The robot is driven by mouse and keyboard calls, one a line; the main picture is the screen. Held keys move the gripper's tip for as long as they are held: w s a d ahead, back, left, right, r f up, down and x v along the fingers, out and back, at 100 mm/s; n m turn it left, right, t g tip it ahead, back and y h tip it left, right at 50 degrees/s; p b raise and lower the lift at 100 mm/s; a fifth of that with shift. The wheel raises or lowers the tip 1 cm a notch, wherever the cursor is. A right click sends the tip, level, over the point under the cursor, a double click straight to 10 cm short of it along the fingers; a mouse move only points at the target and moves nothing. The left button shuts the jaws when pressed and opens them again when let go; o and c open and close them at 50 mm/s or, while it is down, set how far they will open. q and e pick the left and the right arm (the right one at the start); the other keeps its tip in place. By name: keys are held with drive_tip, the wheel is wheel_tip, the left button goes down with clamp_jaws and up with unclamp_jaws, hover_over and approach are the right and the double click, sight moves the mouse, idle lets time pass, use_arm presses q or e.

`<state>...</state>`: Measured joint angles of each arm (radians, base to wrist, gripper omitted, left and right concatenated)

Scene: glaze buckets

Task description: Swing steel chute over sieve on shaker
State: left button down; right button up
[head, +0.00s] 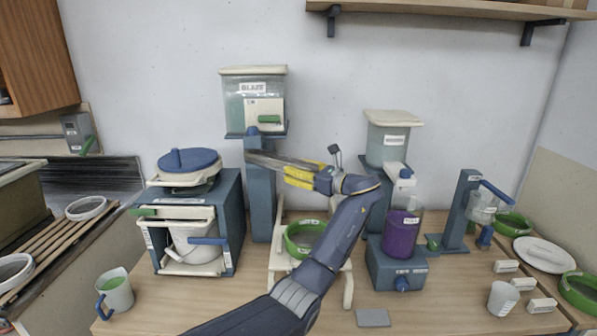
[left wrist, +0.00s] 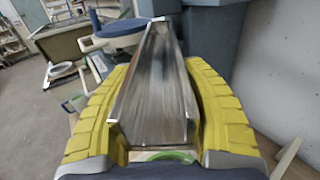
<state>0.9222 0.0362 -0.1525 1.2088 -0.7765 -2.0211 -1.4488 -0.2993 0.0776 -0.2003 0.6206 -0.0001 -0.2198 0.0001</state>
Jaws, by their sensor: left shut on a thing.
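The steel chute (head: 266,160) is a grey open trough by the blue column under the tank labelled GLAZE. My left gripper (head: 293,173), with yellow finger pads, is shut on the chute's near right part. In the left wrist view the chute (left wrist: 154,85) runs away between the two yellow fingers. My forearm hides part of both. My right gripper is not in view.
A blue cabinet (head: 231,207) with a white bucket (head: 187,243) stands left. A purple container (head: 402,236) on a blue base stands close right of my arm. The table front has free room between small items.

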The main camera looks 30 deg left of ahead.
use_arm(q)
drive_tip(key=shift+w+a+r, duration=0.1)
drive_tip(key=shift+r, duration=0.05)
drive_tip(key=c, duration=0.7)
unclamp_jaws()
drive_tip(key=shift+s+d, duration=0.2)
drive_tip(key=shift+d, duration=2.85)
drive_tip(key=shift+s+d, duration=0.2)
drive_tip(key=shift+d, duration=2.8)
